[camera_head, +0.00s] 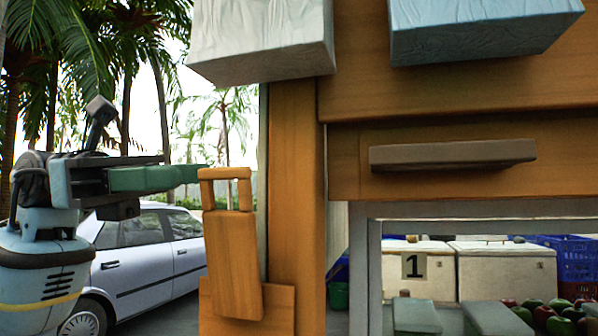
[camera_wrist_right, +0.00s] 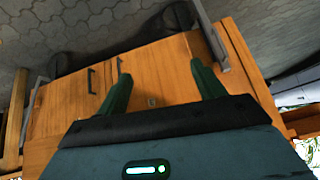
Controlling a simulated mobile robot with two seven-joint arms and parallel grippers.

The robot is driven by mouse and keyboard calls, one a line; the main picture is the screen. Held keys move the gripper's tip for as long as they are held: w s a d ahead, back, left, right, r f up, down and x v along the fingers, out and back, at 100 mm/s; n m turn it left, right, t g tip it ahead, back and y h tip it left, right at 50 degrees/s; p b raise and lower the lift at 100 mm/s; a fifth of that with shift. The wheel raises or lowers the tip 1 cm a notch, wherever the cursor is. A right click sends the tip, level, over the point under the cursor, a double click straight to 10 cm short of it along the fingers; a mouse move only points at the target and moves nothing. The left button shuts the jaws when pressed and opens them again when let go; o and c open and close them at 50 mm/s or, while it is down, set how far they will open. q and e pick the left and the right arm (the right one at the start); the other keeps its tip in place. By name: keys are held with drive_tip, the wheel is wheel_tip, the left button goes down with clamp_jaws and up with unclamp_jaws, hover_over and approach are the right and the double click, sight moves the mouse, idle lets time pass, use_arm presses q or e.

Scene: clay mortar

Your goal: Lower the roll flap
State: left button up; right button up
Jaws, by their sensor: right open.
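A wooden panel with a brown bar handle (camera_head: 452,155) spans the upper right of the head view, above a grey-framed opening; it looks like the roll flap, though I cannot be sure. My left gripper (camera_head: 203,174) reaches in from the left, its green fingers seen side-on beside the top of a wooden paddle-like piece (camera_head: 232,250) on the post. Whether it touches that piece, or how far its fingers are apart, I cannot tell. My right gripper (camera_wrist_right: 160,70) is open in the right wrist view, with nothing between its fingers, above a wooden front with dark handles.
A wooden post (camera_head: 292,180) stands between my left arm and the panel. White and blue boxes (camera_head: 475,25) overhang above. Vegetables (camera_head: 545,318) lie at the lower right, with white bins (camera_head: 505,270) and blue crates (camera_head: 575,258) behind. A car (camera_head: 150,255) stands at the left.

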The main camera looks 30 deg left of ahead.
sight(249, 168)
use_arm(q)
drive_tip(key=shift+d+r, duration=0.15)
drive_tip(key=shift+r, duration=0.1)
drive_tip(key=shift+s, duration=0.15)
drive_tip(key=shift+d, duration=0.15)
drive_tip(key=p+x, duration=0.1)
drive_tip(key=x, duration=0.6)
drive_tip(key=shift+d, duration=0.15)
drive_tip(key=shift+c, duration=0.4)
clamp_jaws()
